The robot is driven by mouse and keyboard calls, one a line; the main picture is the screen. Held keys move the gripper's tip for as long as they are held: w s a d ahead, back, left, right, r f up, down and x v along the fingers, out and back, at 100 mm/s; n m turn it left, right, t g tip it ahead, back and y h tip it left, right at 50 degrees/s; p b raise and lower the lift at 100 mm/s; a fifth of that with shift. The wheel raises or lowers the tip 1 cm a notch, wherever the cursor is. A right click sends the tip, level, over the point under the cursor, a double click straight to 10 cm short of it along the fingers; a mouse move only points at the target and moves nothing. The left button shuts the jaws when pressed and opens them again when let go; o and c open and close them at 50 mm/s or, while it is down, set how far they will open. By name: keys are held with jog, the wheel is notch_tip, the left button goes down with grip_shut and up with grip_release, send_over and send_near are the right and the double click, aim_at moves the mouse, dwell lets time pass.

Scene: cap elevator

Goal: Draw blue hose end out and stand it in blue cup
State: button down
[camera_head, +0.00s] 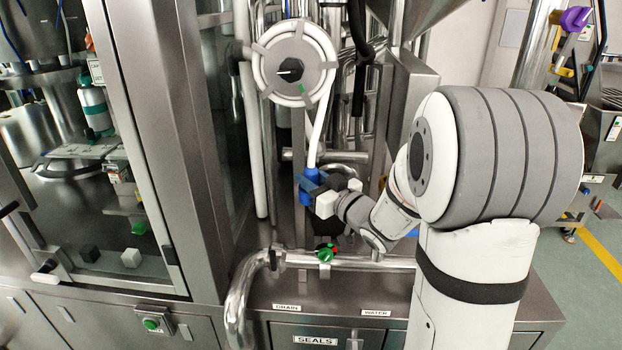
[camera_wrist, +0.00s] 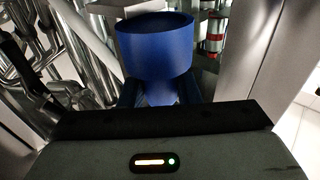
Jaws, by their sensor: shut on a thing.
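The white hose (camera_head: 320,130) hangs from the round reel and runs down to the blue hose end (camera_head: 312,176). My gripper (camera_head: 318,190) is at the blue hose end, in front of the metal column, and is shut on it. In the wrist view a blue round piece (camera_wrist: 157,48) with a narrower lower part sits between my dark fingers.
A white and grey reel (camera_head: 292,62) hangs above. A horizontal steel pipe (camera_head: 345,262) with a green valve handle (camera_head: 326,253) runs below my gripper. A cabinet with a glass front (camera_head: 110,215) stands at left. A steel ledge (camera_head: 330,296) carries DRAIN and WATER labels.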

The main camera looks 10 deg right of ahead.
jog(key=shift+f+b, duration=0.6)
jog(key=shift+b, duration=0.05)
jog(key=c, duration=1)
grip_release()
jog(key=v, duration=0.8)
jog(key=shift+b, duration=0.45)
jog(key=shift+w, duration=0.1)
jog(key=shift+f, duration=0.15)
